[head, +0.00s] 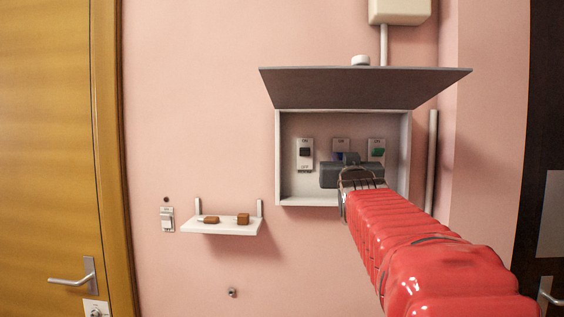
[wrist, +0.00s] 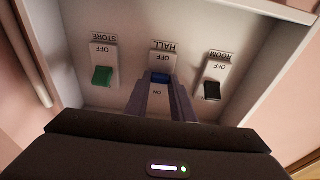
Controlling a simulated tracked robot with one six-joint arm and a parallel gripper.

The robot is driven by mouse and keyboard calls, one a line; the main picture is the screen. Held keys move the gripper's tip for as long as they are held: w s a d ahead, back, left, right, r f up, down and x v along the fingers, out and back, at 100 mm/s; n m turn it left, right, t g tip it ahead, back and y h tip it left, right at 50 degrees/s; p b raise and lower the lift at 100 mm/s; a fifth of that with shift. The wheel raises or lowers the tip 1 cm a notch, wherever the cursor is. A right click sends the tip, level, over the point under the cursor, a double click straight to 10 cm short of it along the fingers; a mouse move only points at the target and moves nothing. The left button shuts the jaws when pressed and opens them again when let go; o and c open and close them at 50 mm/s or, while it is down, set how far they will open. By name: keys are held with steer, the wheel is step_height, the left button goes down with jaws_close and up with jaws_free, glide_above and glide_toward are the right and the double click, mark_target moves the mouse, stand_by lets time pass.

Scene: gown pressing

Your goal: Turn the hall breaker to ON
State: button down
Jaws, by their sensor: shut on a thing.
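The hall breaker (wrist: 159,78) has a blue lever in the middle of three breakers, under an upside-down HALL label in the wrist view. Its lever shows between the OFF and ON markings, with both words visible. My gripper (wrist: 163,95) is shut on this lever, one finger on each side. In the head view my gripper (head: 346,160) reaches into the open breaker box (head: 279,160) and hides most of the hall breaker, leaving a little blue visible.
The store breaker (wrist: 102,77) has a green lever and the room breaker (wrist: 211,90) a black one, close on either side. The box's lid (head: 365,87) is raised above. A small shelf (head: 222,227) with two brown blocks is at lower left, beside a wall switch (head: 167,220).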

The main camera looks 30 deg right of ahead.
steer(key=shift+s+d+r+g, duration=0.2)
steer(key=shift+d+g, duration=0.1)
steer(key=shift+g, duration=0.6)
steer(key=c, duration=2.5)
jaws_free()
steer(key=shift+y, duration=0.3)
steer(key=shift+w+a+r+g+y, duration=0.25)
steer(key=shift+g+y, duration=0.15)
steer(key=shift+y, duration=0.1)
jaws_close()
steer(key=shift+r+g+y, duration=0.3)
steer(key=shift+g+y, duration=0.4)
steer(key=shift+g, duration=0.2)
